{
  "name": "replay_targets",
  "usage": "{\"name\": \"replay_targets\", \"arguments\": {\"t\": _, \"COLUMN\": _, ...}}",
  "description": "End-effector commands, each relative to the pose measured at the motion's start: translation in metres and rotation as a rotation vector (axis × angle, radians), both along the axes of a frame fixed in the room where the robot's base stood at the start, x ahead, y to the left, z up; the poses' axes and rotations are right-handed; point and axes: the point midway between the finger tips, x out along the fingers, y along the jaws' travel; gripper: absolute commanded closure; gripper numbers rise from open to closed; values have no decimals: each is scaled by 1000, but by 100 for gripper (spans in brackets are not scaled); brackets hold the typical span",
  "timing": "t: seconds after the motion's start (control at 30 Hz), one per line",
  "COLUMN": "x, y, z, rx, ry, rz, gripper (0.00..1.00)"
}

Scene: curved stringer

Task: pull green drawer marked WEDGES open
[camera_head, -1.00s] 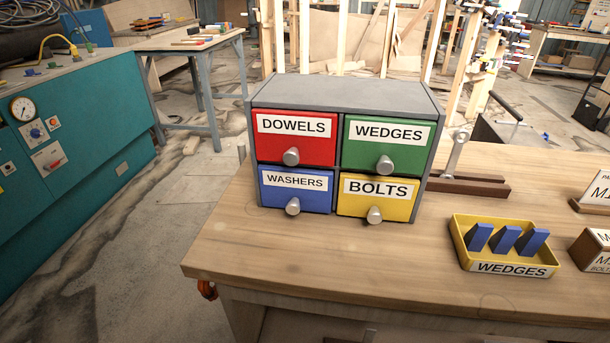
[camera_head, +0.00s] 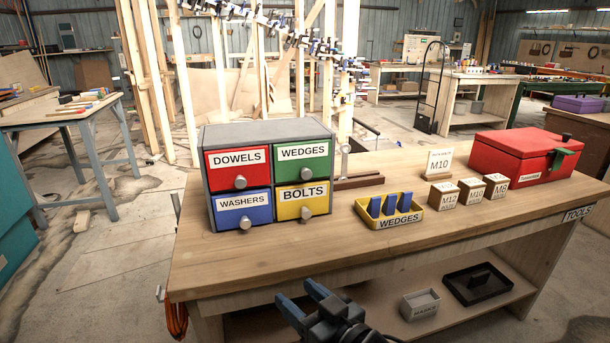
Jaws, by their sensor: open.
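The green drawer marked WEDGES (camera_head: 290,160) is at the upper right of a small grey cabinet (camera_head: 262,132) on the wooden workbench. It looks shut, flush with the drawers around it, and has a round grey knob (camera_head: 307,174) below its label. The red DOWELS drawer (camera_head: 222,171) is to its left, the yellow BOLTS drawer (camera_head: 317,201) below it, and the blue WASHERS drawer (camera_head: 229,212) at the lower left. My gripper (camera_head: 298,297) is at the bottom of the view, in front of the bench edge, open and apart from the drawer.
A yellow tray (camera_head: 372,222) labelled WEDGES with blue wedges stands right of the cabinet. Small labelled boxes (camera_head: 443,196) and a red toolbox (camera_head: 520,160) stand farther right. The bench top (camera_head: 250,262) before the cabinet is clear. A shelf (camera_head: 400,330) lies below.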

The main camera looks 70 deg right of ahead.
Motion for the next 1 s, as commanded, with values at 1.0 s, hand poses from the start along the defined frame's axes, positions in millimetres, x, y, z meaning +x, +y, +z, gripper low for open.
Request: {"name": "replay_targets", "arguments": {"t": 1.0, "x": 90, "y": -245, "z": 98, "rx": 59, "ry": -193, "rz": -404, "gripper": 44}}
